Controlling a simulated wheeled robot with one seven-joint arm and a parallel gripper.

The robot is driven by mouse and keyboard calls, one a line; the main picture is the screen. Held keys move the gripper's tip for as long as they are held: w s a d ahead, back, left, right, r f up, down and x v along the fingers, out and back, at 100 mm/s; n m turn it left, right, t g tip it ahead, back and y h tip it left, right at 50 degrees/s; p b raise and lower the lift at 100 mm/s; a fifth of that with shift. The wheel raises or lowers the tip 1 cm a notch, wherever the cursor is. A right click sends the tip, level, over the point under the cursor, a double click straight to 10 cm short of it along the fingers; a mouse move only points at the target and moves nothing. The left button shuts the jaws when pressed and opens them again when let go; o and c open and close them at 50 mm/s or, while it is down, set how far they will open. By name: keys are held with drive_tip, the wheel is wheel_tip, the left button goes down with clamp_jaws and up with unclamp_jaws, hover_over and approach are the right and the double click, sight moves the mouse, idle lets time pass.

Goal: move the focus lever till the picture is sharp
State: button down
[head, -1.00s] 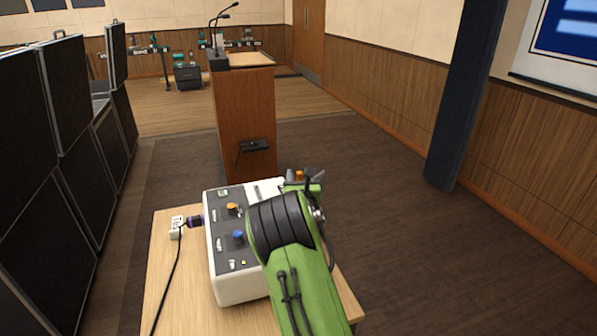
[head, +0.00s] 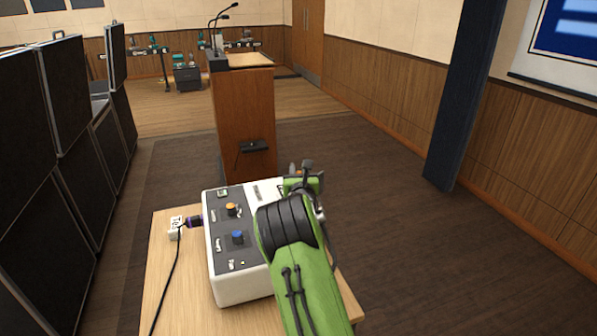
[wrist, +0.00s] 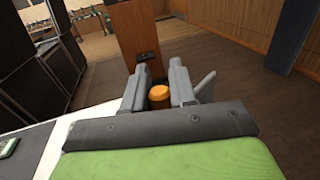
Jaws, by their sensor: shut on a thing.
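A white control box with a dark grey top panel (head: 224,262) stands on a small wooden table. My gripper (head: 303,172) is at its far right edge, partly hidden behind my green arm. In the wrist view my gripper (wrist: 168,88) has its two grey fingers on either side of an orange-tipped lever (wrist: 158,93) and is shut on it. The lever's lower part is hidden, and the head view does not show its orange tip. The projected picture (head: 578,38), blue with pale bars, is cut off at the top right; I cannot tell how sharp it is.
The panel carries an orange knob (head: 232,208) and a blue knob (head: 237,237). A plug and cable (head: 176,228) lie on the table (head: 165,280) at left. A wooden lectern (head: 245,110) stands behind, black cases (head: 40,200) at left, a dark pillar (head: 460,100) at right.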

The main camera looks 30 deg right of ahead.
drive_tip(key=w+g+p, duration=0.1)
drive_tip(key=p, duration=0.3)
drive_tip(key=shift+w+d+f+y, duration=0.1)
drive_tip(key=shift+d+f+y, duration=0.05)
drive_tip(key=shift+y, duration=0.15)
drive_tip(key=c, duration=1)
unclamp_jaws()
drive_tip(key=v, duration=1.5)
drive_tip(key=shift+s+p, duration=0.35)
drive_tip(key=shift+s, duration=0.05)
